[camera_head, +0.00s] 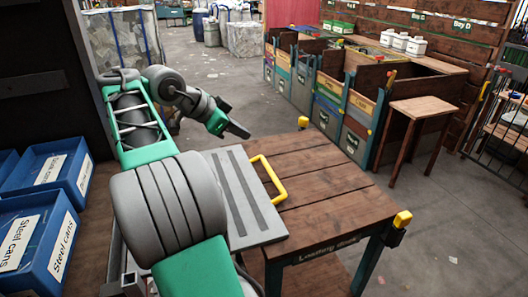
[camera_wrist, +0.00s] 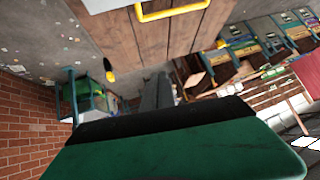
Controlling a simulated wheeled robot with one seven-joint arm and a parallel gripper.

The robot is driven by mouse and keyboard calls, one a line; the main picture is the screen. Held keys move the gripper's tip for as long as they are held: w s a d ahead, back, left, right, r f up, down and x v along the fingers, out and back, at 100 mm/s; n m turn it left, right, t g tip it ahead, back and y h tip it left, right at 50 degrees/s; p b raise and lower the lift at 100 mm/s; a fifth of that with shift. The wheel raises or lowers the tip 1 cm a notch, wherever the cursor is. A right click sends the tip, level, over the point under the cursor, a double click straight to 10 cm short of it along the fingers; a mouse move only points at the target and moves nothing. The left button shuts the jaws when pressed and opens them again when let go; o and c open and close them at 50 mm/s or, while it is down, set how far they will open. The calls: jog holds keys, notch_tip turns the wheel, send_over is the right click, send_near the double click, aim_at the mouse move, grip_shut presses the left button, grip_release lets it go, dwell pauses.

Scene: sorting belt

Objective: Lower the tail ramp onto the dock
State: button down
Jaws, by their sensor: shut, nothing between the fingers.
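The tail ramp (camera_head: 238,200) is a grey plate with two dark strips. It looks flat, with its right side over the left part of the wooden dock (camera_head: 335,190); I cannot tell whether it touches. Its yellow handle (camera_head: 270,180) stands at the ramp's right edge, above the dock planks. In the wrist view the handle (camera_wrist: 172,10) shows at the top, before the planks (camera_wrist: 180,38). My gripper (camera_head: 238,130) is shut and empty, in the air beyond the ramp's far edge and apart from the handle. Its dark fingers (camera_wrist: 157,92) show in the wrist view.
Blue bins (camera_head: 45,175) labelled "Steel cans" stand at the left. Yellow-capped corner posts (camera_head: 402,219) rise from the dock. A wooden stool (camera_head: 422,108) and a row of sorting bays (camera_head: 355,142) stand at the back right. The floor between is clear.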

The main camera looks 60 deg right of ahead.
jog(key=x, duration=1.1)
jog(key=shift+p, duration=0.4)
